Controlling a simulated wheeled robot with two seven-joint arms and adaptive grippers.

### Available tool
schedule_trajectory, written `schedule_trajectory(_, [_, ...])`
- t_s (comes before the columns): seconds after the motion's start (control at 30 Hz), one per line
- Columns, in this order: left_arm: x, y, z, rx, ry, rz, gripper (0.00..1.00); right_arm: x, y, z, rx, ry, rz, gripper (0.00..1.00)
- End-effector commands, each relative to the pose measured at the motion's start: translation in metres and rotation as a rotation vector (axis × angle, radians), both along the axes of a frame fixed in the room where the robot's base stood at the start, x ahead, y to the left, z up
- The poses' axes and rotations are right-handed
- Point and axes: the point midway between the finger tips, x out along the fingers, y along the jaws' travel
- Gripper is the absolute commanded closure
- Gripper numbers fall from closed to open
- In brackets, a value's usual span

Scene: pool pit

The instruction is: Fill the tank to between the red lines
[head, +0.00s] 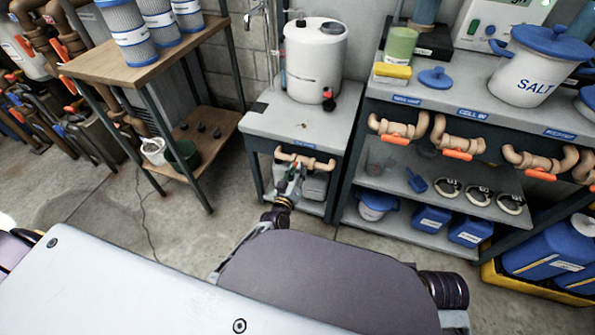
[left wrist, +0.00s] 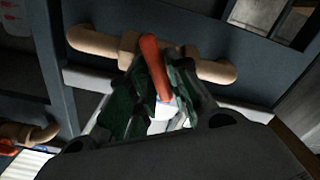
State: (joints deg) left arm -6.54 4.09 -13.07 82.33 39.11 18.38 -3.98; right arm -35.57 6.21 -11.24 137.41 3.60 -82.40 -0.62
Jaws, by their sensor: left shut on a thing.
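The white tank (head: 314,60) stands upright on a grey stand in the middle of the head view. A sight tube (head: 282,62) runs up its left side; the red lines and the water level are too small to make out. Below the stand's top is a tan pipe valve (head: 318,162) with an orange handle. My left gripper (head: 296,168) is at this valve. In the left wrist view its green fingers (left wrist: 160,95) are shut on the orange handle (left wrist: 154,65), which stands across the tan pipe (left wrist: 95,42). My right gripper is not in view.
A metal tap (head: 258,12) hangs left of the tank. The right bench has more tan valves (head: 398,128) with orange handles and a salt crock (head: 535,75). A wooden shelf (head: 150,66) with filter cartridges stands left. Concrete floor (head: 110,215) is open in front.

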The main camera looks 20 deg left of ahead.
Motion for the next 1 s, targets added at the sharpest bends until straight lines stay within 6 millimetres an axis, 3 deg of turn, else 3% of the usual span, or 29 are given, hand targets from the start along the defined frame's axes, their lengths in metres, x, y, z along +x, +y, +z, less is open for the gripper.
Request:
schedule_trajectory(0.43, [0.0002, 0.0005, 0.0002, -0.016, -0.001, 0.001, 1.00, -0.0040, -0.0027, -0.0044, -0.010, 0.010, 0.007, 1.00])
schedule_trajectory(0.47, [0.0002, 0.0005, 0.0002, -0.016, 0.000, 0.001, 0.79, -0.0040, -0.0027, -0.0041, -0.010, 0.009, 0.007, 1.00])
schedule_trajectory(0.6, [0.0001, 0.0005, 0.0002, -0.015, 0.000, 0.001, 0.64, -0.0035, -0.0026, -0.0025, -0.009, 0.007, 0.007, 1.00])
schedule_trajectory(1.0, [-0.0013, 0.0002, -0.0001, -0.015, 0.001, 0.000, 0.64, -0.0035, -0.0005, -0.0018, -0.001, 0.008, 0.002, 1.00])
